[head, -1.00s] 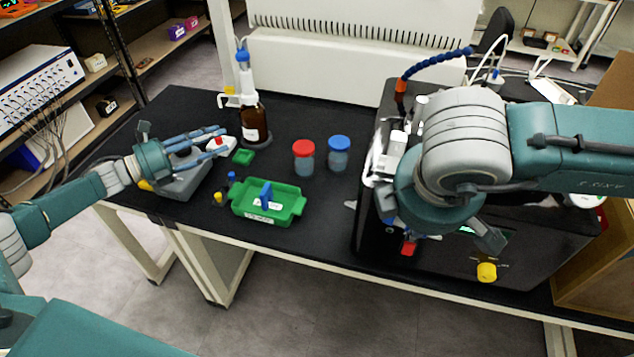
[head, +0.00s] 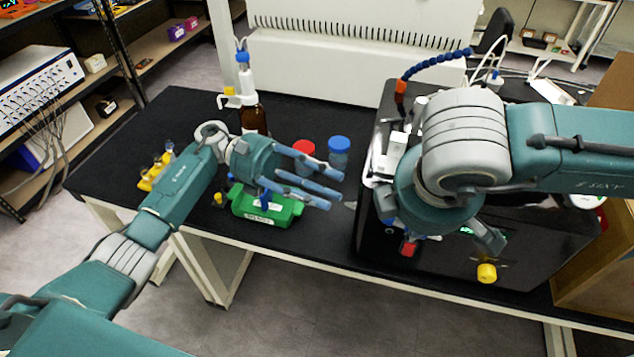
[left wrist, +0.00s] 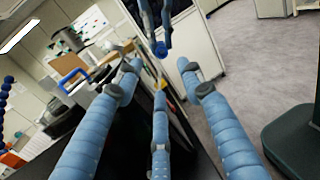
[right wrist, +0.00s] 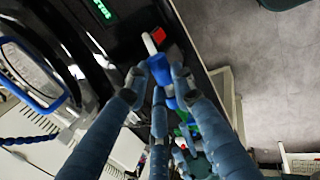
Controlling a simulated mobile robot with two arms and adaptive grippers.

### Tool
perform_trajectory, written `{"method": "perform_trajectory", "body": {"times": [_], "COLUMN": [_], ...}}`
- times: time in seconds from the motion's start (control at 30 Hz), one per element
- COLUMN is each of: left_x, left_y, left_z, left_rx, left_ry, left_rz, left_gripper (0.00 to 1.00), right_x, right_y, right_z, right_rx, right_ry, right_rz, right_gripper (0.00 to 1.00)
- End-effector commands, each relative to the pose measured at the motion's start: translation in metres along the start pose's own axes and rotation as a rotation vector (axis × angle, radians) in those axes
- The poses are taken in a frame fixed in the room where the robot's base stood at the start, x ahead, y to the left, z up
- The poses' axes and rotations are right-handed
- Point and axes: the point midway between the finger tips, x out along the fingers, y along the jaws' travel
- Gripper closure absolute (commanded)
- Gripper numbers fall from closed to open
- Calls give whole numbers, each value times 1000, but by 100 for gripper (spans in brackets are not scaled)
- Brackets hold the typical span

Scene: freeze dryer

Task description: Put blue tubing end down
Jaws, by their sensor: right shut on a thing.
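In the right wrist view my right gripper (right wrist: 158,80) is shut on a blue piece (right wrist: 160,67) with a white tip, in front of the black machine. I cannot tell whether this piece is the tubing end. In the head view it is mostly hidden under my right arm. Segmented blue tubing (head: 440,62) with an orange end (head: 401,86) arches above the machine's back. It also shows at the edge of the right wrist view (right wrist: 28,140). My left gripper (head: 328,185) is open and empty, in front of the jars, pointing right toward the machine.
The black freeze dryer (head: 530,255) fills the table's right side, with a red valve (head: 408,248) and a yellow one (head: 487,273) on its front. A green tray (head: 262,213), a red-lidded jar (head: 304,147), a blue-lidded jar (head: 339,145) and a brown bottle (head: 253,118) stand left of it.

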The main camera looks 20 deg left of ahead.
Motion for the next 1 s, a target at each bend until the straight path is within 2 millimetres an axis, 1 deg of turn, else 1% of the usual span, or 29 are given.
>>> {"method": "perform_trajectory", "body": {"times": [0.3,0.5,0.6,0.7,1.0], "left_x": [61,90,100,105,106], "left_y": [-1,0,0,0,0], "left_z": [0,0,0,0,0], "left_rx": [-2,-3,-3,-4,-4], "left_ry": [-3,-3,-2,-1,-1], "left_rz": [-2,1,1,2,3], "left_gripper": [61,61,61,61,61], "right_x": [0,0,0,0,0], "right_y": [0,0,0,0,0], "right_z": [0,0,0,0,0], "right_rx": [0,0,0,0,0], "right_ry": [0,0,0,0,0], "right_rz": [0,0,0,0,0], "right_gripper": [100,100,100,100,100]}}
